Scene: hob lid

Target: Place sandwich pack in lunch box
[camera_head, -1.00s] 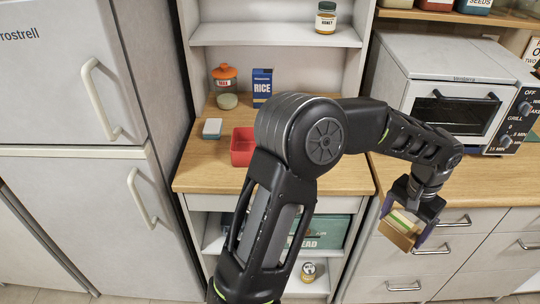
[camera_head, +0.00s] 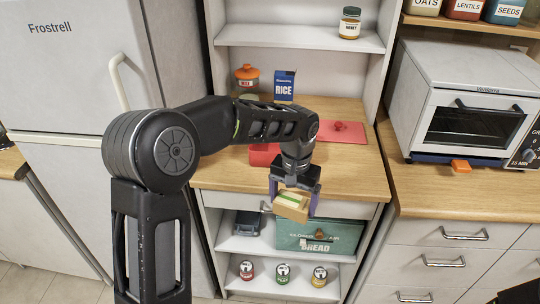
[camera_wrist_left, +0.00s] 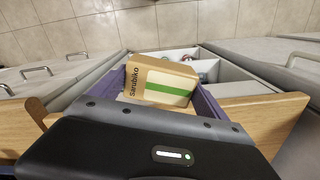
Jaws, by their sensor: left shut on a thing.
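The sandwich pack (camera_head: 291,207) is a brown carton with a green stripe and pale window. It also shows in the left wrist view (camera_wrist_left: 160,82). My left gripper (camera_head: 295,197) is shut on it, with purple fingers on either side, and holds it tilted in front of the counter's front edge. The red lunch box (camera_head: 262,154) stands on the counter behind my left arm, which hides much of it. A flat red piece with a knob (camera_head: 340,130), perhaps its lid, lies on the counter to the right. My right gripper is not in view.
A blue rice box (camera_head: 284,85) and an orange-lidded jar (camera_head: 247,75) stand at the counter's back. A green bread bin (camera_head: 340,236) and several cans sit on shelves below.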

